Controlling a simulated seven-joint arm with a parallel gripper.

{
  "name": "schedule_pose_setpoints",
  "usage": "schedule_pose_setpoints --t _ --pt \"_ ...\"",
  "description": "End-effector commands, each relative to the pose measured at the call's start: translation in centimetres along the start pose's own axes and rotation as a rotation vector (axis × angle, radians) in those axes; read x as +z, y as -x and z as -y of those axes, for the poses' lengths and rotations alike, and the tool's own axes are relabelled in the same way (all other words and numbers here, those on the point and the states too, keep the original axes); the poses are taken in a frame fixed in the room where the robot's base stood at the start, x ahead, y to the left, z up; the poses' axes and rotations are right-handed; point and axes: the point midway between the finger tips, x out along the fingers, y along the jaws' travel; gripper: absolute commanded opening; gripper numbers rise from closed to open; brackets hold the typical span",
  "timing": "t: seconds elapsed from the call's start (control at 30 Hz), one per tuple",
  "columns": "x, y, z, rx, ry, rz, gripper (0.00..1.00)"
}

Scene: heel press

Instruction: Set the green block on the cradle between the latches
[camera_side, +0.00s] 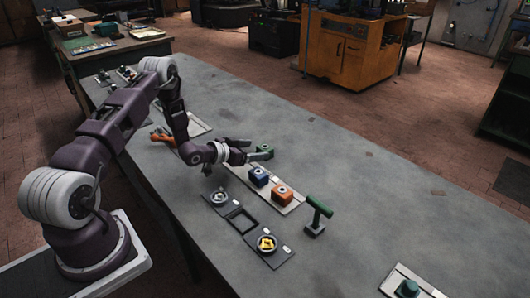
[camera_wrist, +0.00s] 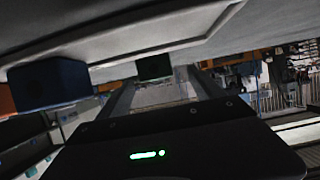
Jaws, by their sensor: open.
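The green block (camera_side: 265,149) sits at the far end of a pale strip, and it also shows dark in the wrist view (camera_wrist: 153,67). My gripper (camera_side: 247,151) is low beside it, open, with its fingertips pointing at the block. The side view does not show clearly whether the fingers touch or straddle it. A dark panel in front of the strip has an empty square frame (camera_side: 242,221), which looks like the cradle. A round fitting with a grey centre (camera_side: 219,198) and one with a yellow centre (camera_side: 267,244) flank it; I cannot tell if these are the latches.
A blue block (camera_side: 258,176) and an orange block (camera_side: 282,195) stand on the pale strip (camera_side: 240,174). The blue one is close in the wrist view (camera_wrist: 48,83). The table's right side is mostly clear.

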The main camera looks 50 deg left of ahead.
Motion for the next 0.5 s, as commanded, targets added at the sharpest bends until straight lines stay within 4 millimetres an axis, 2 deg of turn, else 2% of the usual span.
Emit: schedule_pose_setpoints --t 0.23,0.5 --pt "-0.9 -4.3 -0.7 0.001 -0.002 0.000 0.76" --pt "-0.9 -4.9 -0.7 0.000 0.001 0.003 0.76"
